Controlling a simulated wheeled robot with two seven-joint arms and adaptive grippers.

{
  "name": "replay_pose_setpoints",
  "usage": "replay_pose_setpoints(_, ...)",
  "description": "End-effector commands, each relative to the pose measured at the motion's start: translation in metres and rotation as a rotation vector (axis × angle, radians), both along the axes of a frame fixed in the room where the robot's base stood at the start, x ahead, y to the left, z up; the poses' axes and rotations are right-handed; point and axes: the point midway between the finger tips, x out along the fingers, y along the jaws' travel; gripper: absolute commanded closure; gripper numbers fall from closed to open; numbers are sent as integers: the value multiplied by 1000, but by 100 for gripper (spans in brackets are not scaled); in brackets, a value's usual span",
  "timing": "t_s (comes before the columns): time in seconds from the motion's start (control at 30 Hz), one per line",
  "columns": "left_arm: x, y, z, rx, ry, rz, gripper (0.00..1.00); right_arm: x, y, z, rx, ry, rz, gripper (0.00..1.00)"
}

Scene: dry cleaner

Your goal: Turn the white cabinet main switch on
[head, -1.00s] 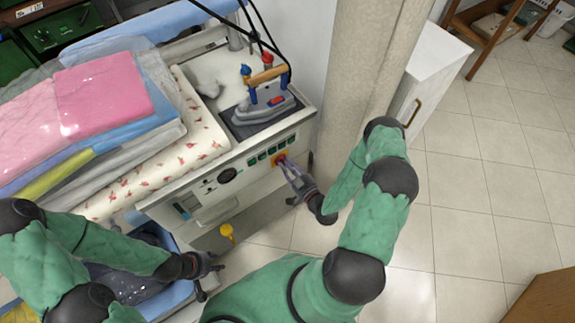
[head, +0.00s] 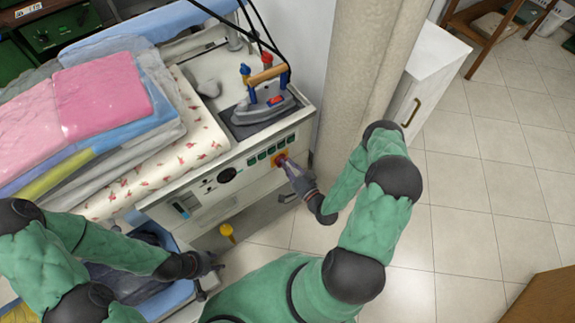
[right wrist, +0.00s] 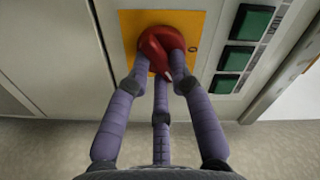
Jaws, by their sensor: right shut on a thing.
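The white cabinet (head: 205,207) is the ironing unit with a control panel on its front. Its main switch is a red knob (right wrist: 161,47) on a yellow plate (right wrist: 130,30), seen close in the right wrist view; the plate also shows in the head view (head: 279,159). My right gripper (right wrist: 162,62) is shut on the red knob, with its purple fingers around it. The knob's pointer is mostly hidden by the fingers, so I cannot tell its position. My left gripper (head: 212,262) is at the lower left, away from the switch; its fingers are too small to read.
Green buttons (right wrist: 243,40) sit beside the switch plate. An iron (head: 264,100) stands on top of the cabinet, next to folded clothes (head: 100,95). A pillar (head: 365,75) and a white cupboard (head: 425,75) stand to the right.

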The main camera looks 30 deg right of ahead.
Motion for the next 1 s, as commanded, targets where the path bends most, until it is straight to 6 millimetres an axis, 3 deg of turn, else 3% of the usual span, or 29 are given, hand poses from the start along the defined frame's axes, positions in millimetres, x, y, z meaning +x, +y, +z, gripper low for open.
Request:
replay_pose_setpoints(0.5, 0, 0, -1, 0, 0, 0, 60, 0, 1, -3, 430, 35, -2, 100)
replay_pose_setpoints(1.0, 0, 0, -1, 0, 0, 0, 60, 0, 1, -4, 586, 48, -3, 100)
